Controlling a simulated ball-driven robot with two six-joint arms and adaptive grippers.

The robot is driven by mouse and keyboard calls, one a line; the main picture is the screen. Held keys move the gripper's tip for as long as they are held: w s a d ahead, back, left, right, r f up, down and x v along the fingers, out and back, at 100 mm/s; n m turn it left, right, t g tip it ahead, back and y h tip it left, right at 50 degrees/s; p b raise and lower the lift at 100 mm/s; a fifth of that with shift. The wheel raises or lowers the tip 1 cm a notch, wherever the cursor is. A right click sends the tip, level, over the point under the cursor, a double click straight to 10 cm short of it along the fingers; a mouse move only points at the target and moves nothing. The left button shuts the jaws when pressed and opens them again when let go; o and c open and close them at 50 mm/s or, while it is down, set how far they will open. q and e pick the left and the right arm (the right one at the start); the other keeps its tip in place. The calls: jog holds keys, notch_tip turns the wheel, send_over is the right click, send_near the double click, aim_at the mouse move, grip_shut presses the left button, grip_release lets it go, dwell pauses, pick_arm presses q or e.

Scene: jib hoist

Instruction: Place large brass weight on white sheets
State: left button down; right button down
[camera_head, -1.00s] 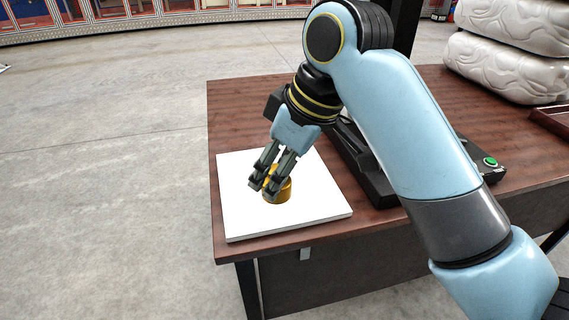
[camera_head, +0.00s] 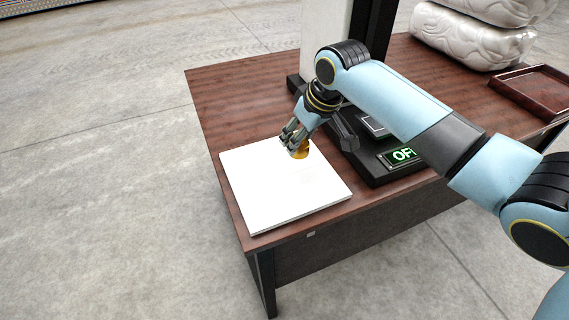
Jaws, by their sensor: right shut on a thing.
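The large brass weight (camera_head: 301,151) is a small golden cylinder, partly hidden by gripper fingers. It shows over the far right corner of the white sheets (camera_head: 280,187), a flat square stack near the table's left front corner. I cannot tell whether the weight touches the sheets or hangs just above them. My right gripper (camera_head: 293,144) is shut on the weight, its fingers pointing down and to the left. My left gripper is out of view.
A black device with a green lit display (camera_head: 402,155) stands right of the sheets, under my right arm. A dark wooden tray (camera_head: 535,92) and silvery wrapped bundles (camera_head: 475,38) are at the back right. The wooden table (camera_head: 235,95) is bare behind the sheets.

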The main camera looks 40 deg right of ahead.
jog(key=a+f, duration=0.1)
jog(key=a, duration=0.1)
jog(key=a+f, duration=0.1)
jog(key=a, duration=0.1)
jog(key=shift+s+a+f, duration=0.1)
jog(key=shift+s+f, duration=0.05)
jog(key=shift+f, duration=0.15)
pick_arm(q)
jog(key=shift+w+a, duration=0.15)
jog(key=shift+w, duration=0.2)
pick_arm(e)
jog(key=shift+f, duration=1.9)
jog(key=shift+f, duration=0.15)
jog(key=c, duration=0.7)
grip_release()
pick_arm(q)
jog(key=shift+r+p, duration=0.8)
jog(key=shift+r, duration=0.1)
pick_arm(e)
jog(key=v, duration=1.2)
